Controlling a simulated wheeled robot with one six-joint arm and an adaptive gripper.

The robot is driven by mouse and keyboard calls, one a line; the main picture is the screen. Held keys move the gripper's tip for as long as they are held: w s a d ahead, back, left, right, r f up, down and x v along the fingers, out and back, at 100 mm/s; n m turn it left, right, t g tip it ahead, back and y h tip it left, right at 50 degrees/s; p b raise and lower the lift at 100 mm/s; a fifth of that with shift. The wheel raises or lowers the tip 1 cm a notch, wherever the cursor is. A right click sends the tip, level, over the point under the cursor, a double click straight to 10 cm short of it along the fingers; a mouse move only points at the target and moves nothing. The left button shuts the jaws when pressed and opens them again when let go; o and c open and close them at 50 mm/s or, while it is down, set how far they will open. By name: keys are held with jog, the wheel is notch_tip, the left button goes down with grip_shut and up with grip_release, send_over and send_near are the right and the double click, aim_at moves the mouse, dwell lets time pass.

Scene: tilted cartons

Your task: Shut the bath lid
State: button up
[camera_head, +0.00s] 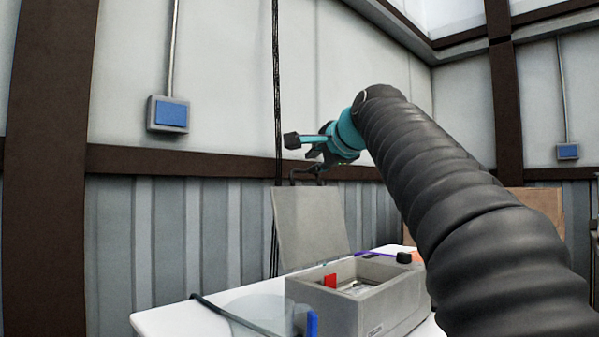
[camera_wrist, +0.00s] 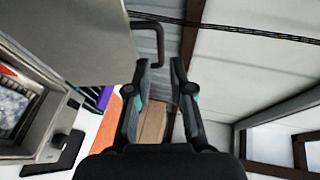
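The grey bath (camera_head: 375,312) is a box on the white table, and its lid (camera_head: 308,228) stands open, raised steeply at the back. A dark bent handle (camera_head: 307,172) sticks up at the lid's top edge. My gripper (camera_head: 304,150) is just above that handle in the head view. In the wrist view my gripper (camera_wrist: 160,65) has its two fingers apart, and the handle (camera_wrist: 158,42) reaches close to the fingertips. I cannot tell whether it lies between them. The lid (camera_wrist: 80,35) and the bath (camera_wrist: 40,125) show at left there.
A red piece (camera_head: 330,281) shows at the bath's opening. A clear container (camera_head: 262,312) and a blue item (camera_head: 312,323) stand at the bath's left on the white table (camera_head: 170,322). A dark cable (camera_head: 277,90) hangs behind the lid. Cartons (camera_head: 540,204) stand behind at right.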

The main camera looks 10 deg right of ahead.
aim_at(302, 171)
jog(key=p+x, duration=0.1)
jog(key=x, duration=0.8)
grip_shut()
